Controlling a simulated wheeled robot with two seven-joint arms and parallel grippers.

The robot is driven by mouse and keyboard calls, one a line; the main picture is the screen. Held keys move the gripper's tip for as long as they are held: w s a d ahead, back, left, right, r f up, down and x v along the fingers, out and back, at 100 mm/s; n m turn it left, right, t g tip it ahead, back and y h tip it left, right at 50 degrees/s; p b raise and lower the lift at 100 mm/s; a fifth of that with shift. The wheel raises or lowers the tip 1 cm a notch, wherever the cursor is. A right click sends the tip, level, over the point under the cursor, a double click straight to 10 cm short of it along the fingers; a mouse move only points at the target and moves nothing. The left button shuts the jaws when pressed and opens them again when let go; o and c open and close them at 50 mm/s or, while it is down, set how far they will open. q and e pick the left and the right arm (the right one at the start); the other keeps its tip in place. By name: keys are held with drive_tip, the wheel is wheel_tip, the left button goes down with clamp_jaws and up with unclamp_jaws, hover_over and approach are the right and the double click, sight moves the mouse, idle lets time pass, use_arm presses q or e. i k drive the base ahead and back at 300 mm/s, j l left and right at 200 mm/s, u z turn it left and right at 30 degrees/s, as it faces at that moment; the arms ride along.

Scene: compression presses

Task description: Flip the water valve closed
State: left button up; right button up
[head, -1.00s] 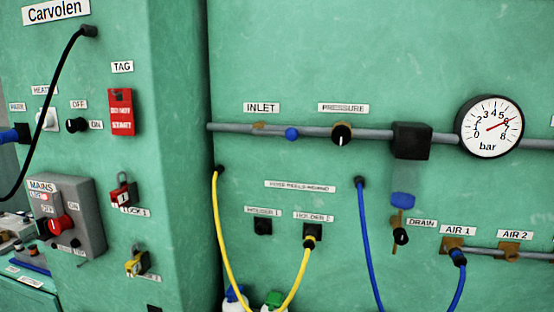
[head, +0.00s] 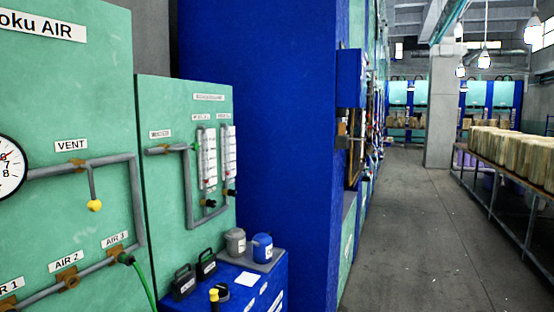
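Neither of my grippers is in the head view. On the green panel left of the middle, a grey pipe (head: 189,190) runs below a small label (head: 160,134) too small to read surely. A small brownish fitting sits on this pipe near the label; I cannot tell whether it is the water valve or how its handle stands. Two clear flow tubes (head: 208,158) with black knobs (head: 210,203) stand to its right. The nearer green panel carries a VENT label (head: 71,145), a yellow knob (head: 94,206) and the AIR outlets (head: 67,282).
A blue cabinet (head: 265,280) below the flow tubes holds black containers (head: 184,281), a grey jug and a blue jug (head: 262,246). A tall blue wall (head: 262,110) stands beside it. The grey floor aisle (head: 410,240) is clear; a rack of stacked goods (head: 515,150) lines its right side.

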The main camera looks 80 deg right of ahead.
sight(195, 147)
drive_tip(key=z, duration=2.1)
